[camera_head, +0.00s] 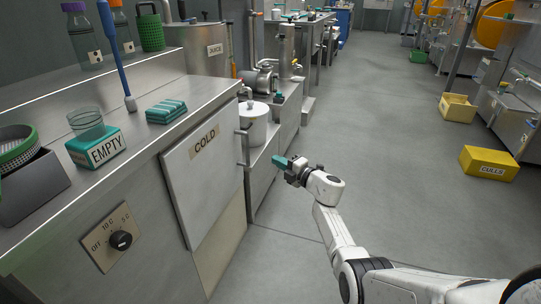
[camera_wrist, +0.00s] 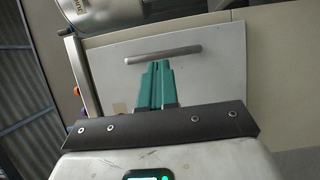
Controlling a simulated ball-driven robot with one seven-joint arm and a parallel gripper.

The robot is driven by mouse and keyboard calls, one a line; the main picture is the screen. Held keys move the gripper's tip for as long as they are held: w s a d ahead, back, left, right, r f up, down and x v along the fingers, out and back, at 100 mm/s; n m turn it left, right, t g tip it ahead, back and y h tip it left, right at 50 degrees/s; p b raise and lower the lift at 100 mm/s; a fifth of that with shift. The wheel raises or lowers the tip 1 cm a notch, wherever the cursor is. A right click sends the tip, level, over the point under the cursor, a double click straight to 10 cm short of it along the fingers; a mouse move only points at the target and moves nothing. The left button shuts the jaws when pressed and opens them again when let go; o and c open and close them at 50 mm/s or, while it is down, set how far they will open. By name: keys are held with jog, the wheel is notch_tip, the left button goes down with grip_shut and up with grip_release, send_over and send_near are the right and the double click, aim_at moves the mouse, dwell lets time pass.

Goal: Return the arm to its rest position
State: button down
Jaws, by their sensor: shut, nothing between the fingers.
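My gripper (camera_head: 279,162) has teal fingers and hangs in the air over the aisle at the end of my white arm. It is to the right of the cold cabinet door, and its fingers point left toward the counter row. In the wrist view the two teal fingers (camera_wrist: 158,84) are together with nothing between them. Behind them in that view is a pale door panel with a metal bar handle (camera_wrist: 163,55); the fingertips lie just below the handle in the picture. I cannot tell the distance between them.
A white pot (camera_head: 254,125) stands beyond. Yellow crates (camera_head: 488,163) are at right. The grey floor (camera_head: 390,150) between is clear.

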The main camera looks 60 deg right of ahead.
jog(key=shift+s+p, duration=0.65)
jog(key=shift+s, duration=1.6)
jog(key=s+a+f+m+g+h, duration=0.1)
jog(key=s+a+f+m+g, duration=0.25)
jog(key=a+m, duration=0.35)
jog(key=s+a+f+m+g+h, duration=0.1)
jog(key=s+a+f+m+g, duration=0.25)
jog(key=a, duration=0.45)
jog(key=s+a+f+m+g+h, duration=0.1)
jog(key=s+a+f+m+g, duration=0.25)
jog(key=a+m, duration=0.4)
jog(key=s+a+n+g+y, duration=0.2)
jog(key=s+a+g+y, duration=0.4)
jog(key=s+a, duration=1)
notch_tip(320, 180, up, 29)
jog(key=a+p, duration=0.2)
jog(key=p, duration=2.7)
jog(key=shift+w+r+p, duration=0.15)
jog(key=shift+w+p, duration=0.05)
jog(key=shift+p, duration=0.15)
